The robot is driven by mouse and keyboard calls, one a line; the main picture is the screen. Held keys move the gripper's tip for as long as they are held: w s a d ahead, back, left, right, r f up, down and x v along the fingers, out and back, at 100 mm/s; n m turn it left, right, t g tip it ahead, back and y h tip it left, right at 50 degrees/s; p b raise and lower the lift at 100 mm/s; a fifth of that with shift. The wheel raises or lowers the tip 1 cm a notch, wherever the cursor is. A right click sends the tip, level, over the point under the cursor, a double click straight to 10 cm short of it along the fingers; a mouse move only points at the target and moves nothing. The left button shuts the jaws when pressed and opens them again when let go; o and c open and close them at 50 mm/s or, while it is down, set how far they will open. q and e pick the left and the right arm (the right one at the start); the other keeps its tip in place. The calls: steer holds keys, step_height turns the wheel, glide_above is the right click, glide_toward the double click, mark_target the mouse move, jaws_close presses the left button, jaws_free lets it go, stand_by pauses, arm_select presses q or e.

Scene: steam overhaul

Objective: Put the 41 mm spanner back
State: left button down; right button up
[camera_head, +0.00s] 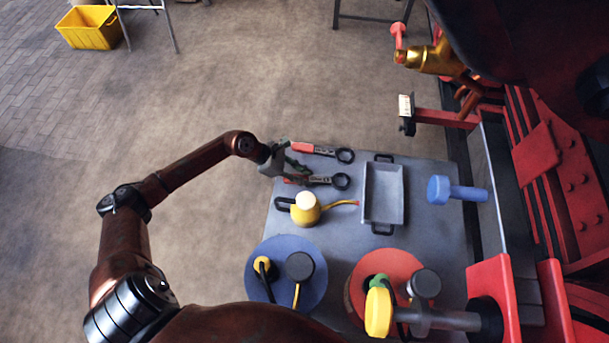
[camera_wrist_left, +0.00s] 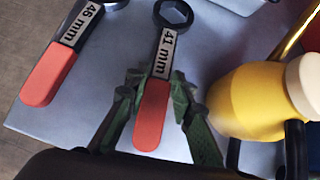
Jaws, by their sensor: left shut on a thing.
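The 41 mm spanner (camera_head: 322,181) has a red handle, a labelled grey shank and a dark ring end. It is over the left part of the grey table (camera_head: 430,235), with its ring pointing right. In the left wrist view the spanner (camera_wrist_left: 166,50) points away from me, its label readable. My left gripper (camera_head: 287,168) is shut on its red handle, with the green fingers (camera_wrist_left: 155,98) on either side. I cannot tell whether the spanner touches the table. My right gripper is not in view.
The 46 mm spanner (camera_head: 322,150) lies just beyond. A yellow oil can (camera_head: 306,212) stands close on the near side. A grey tray (camera_head: 383,193) is to the right, then a blue part (camera_head: 455,190). Blue (camera_head: 313,285) and red (camera_head: 360,275) discs are nearer. Red machinery borders the right.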

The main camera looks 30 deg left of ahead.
arm_select(q)
steer(key=shift+f, duration=0.3)
steer(key=c, duration=1.8)
jaws_free()
steer(key=shift+o, duration=1.1)
steer(key=shift+f, duration=0.1)
steer(key=v, duration=1.2)
